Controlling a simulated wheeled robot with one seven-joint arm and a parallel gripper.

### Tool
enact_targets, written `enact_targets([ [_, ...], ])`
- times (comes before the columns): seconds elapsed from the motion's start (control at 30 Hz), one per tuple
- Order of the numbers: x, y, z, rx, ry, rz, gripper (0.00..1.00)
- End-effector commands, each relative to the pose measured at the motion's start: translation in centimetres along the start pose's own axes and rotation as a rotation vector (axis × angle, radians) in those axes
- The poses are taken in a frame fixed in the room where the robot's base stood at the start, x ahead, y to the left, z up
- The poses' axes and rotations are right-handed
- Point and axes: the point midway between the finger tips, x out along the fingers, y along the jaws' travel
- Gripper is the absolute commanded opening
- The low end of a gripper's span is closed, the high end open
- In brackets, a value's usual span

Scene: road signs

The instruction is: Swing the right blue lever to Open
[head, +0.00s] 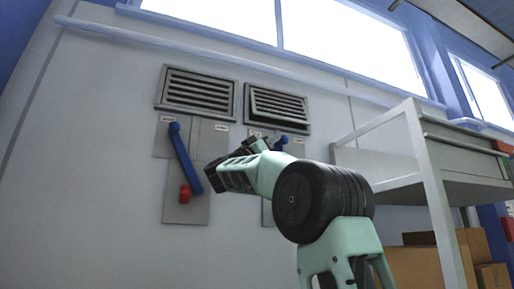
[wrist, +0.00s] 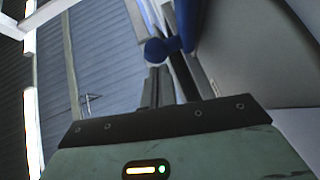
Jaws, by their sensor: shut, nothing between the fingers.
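The right blue lever (head: 282,141) is on the wall panel under the right vent. In the head view only its blue upper end shows clearly, and my arm hides the rest. In the wrist view a blue bar (wrist: 187,22) and a rounded blue end (wrist: 156,50) lie just beyond and beside the fingertips. My gripper (head: 262,144) is close to the lever; its fingers (wrist: 165,78) are shut with nothing between them. I cannot tell whether they touch the lever. The panel labels are too small to read.
A left blue lever (head: 184,157) hangs slanted on its grey panel, beside a red knob (head: 185,194). Two vents, left (head: 197,91) and right (head: 277,108), are above. A metal bench (head: 385,165) stands at right, with cardboard boxes (head: 420,265) under it.

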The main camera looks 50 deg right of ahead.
Motion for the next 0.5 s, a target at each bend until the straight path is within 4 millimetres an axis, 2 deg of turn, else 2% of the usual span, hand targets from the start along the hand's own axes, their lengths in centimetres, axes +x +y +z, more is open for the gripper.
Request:
enact_targets([
  [0.2,2.9,1.3,0.9,-0.001,-0.008,0.004,0.00],
  [0.33,4.0,1.4,1.5,0.018,-0.121,0.018,0.00],
  [0.5,5.0,1.8,2.6,0.013,-0.124,0.018,0.00],
])
